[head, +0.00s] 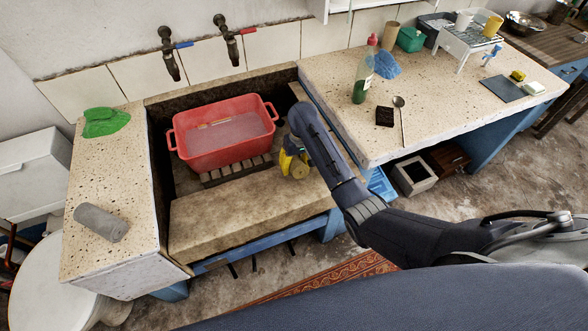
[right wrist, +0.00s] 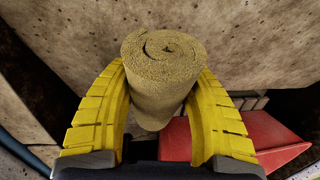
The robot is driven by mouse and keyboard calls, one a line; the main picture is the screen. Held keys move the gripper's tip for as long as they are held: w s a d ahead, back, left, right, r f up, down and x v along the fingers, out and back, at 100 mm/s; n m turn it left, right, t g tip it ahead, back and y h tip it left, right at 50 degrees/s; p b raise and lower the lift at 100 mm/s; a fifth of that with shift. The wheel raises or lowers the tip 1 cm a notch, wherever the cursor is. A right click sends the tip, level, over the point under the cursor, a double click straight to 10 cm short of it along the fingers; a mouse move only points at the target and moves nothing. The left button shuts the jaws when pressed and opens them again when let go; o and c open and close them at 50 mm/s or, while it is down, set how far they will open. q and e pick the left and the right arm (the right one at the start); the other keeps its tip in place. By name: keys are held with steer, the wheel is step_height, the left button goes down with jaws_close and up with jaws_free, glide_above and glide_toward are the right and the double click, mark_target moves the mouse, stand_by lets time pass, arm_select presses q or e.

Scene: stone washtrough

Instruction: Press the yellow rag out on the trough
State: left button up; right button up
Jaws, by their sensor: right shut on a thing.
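The yellow rag (head: 300,172) is rolled into a thick bundle; in the right wrist view the roll (right wrist: 163,50) shows its spiral end. My right gripper (right wrist: 162,74) has its yellow fingers shut around the roll, one on each side. In the head view the right gripper (head: 292,163) is at the right part of the stone trough (head: 235,208), by its broad front ledge. I cannot tell whether the rag touches the stone. My left gripper is not in the head view.
A red basin (head: 222,149) of water stands in the trough on a slatted wooden rack (head: 236,170). A green cloth (head: 105,121) and a grey roll (head: 101,222) lie on the left slab. A bottle (head: 364,72) and other items stand on the right counter (head: 440,120).

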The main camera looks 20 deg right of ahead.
mark_target(293, 158)
steer(key=shift+w+r, duration=0.3)
steer(key=shift+r, duration=0.3)
steer(key=shift+w+r, duration=0.25)
steer(key=shift+r, duration=0.4)
steer(key=shift+w+r, duration=0.3)
steer(key=shift+r, duration=0.3)
